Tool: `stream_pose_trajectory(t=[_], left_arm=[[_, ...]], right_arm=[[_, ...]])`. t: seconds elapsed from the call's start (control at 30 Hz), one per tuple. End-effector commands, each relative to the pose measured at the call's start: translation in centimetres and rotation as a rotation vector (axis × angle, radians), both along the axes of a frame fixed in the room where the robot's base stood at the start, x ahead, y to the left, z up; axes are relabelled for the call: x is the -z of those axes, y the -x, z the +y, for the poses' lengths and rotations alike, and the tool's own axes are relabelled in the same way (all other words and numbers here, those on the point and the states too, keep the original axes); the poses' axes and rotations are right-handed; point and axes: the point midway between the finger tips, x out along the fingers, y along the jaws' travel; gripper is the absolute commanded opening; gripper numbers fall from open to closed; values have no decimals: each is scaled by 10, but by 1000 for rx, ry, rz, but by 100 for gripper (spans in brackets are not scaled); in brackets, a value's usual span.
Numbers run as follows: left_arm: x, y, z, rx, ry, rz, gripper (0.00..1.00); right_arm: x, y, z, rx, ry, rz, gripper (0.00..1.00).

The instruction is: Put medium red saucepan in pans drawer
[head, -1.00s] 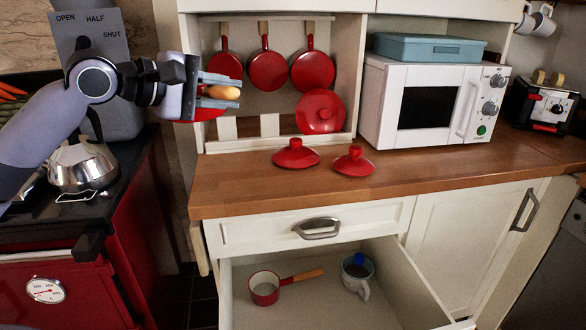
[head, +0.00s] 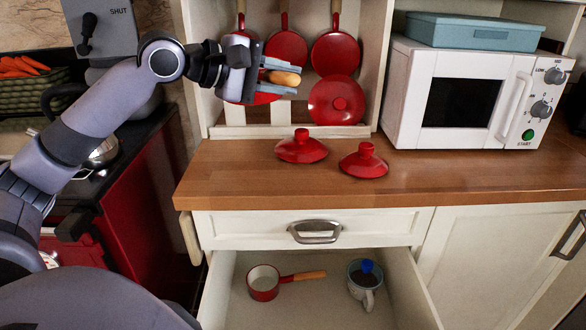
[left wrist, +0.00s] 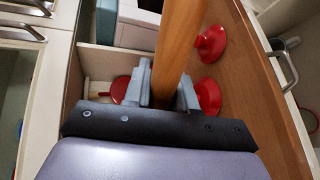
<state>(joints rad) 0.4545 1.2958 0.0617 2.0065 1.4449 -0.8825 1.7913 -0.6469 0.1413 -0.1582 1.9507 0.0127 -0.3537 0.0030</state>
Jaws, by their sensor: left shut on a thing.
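My left gripper (head: 281,78) is shut on a light wooden handle, in front of the hanging pans and above the worktop. Red pan body (head: 262,98) shows behind and below the fingers; it looks like the held saucepan, mostly hidden by the gripper. In the left wrist view the handle (left wrist: 179,40) runs up from between the fingers (left wrist: 168,92). The pans drawer (head: 330,292) below is pulled open. A small red-and-white saucepan (head: 264,283) and a patterned mug (head: 363,285) with something blue stand inside, with bare floor between them. My right gripper is not in view.
Two red lids, one left (head: 301,146) and one right (head: 364,160), lie on the wooden worktop (head: 240,175). Another lid (head: 337,100) leans behind them. Red pans (head: 335,52) hang above. A white microwave (head: 460,95) stands right; the red stove (head: 135,230) is left.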

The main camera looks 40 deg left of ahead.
Motion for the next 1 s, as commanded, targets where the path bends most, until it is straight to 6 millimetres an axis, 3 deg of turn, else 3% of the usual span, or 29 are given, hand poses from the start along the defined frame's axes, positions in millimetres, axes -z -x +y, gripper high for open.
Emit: stream_pose_trajectory(t=[0.03, 0.2, 0.6, 1.0], left_arm=[[14, 0, 0, 1, -2, -1, 0], [43, 0, 0, 0, -1, -1, 0], [121, 0, 0, 1, 1, -3, 0], [156, 0, 0, -1, -1, -4, 0]], right_arm=[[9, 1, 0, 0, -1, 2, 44], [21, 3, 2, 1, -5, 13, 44], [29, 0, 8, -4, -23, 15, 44], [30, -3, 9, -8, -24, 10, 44]])
